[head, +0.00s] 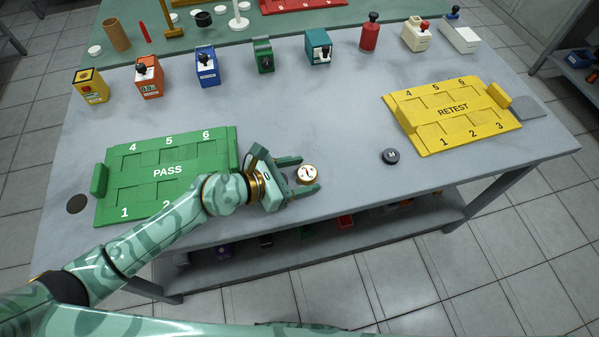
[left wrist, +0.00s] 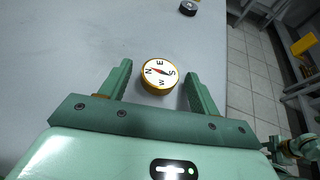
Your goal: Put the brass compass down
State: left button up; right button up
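The brass compass (head: 307,173) is a small round case with a white lettered dial and a red needle. It sits face up at the table's front edge area, between the fingers of my left gripper (head: 304,174). In the left wrist view the compass (left wrist: 158,75) lies between the two spread green fingers, with a clear gap to the left finger and a smaller one to the right finger. My left gripper is open around it. Green parts of my right arm show small at the lower right of the left wrist view; its fingers are not clear.
A green PASS tray (head: 168,170) lies left and a yellow RETEST tray (head: 452,112) right. A dark round puck (head: 390,156) lies on the grey table (head: 330,110) between compass and yellow tray. Several instruments line the back, including a red bottle (head: 369,35). The table's middle is clear.

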pick_arm(q)
jog(key=shift+r, duration=0.2)
jog(key=p+v, duration=0.2)
jog(key=v, duration=0.9)
jog(key=shift+s+a+r, duration=0.1)
jog(key=shift+s+a, duration=0.1)
jog(key=shift+a, duration=0.25)
jog(key=shift+s, duration=0.1)
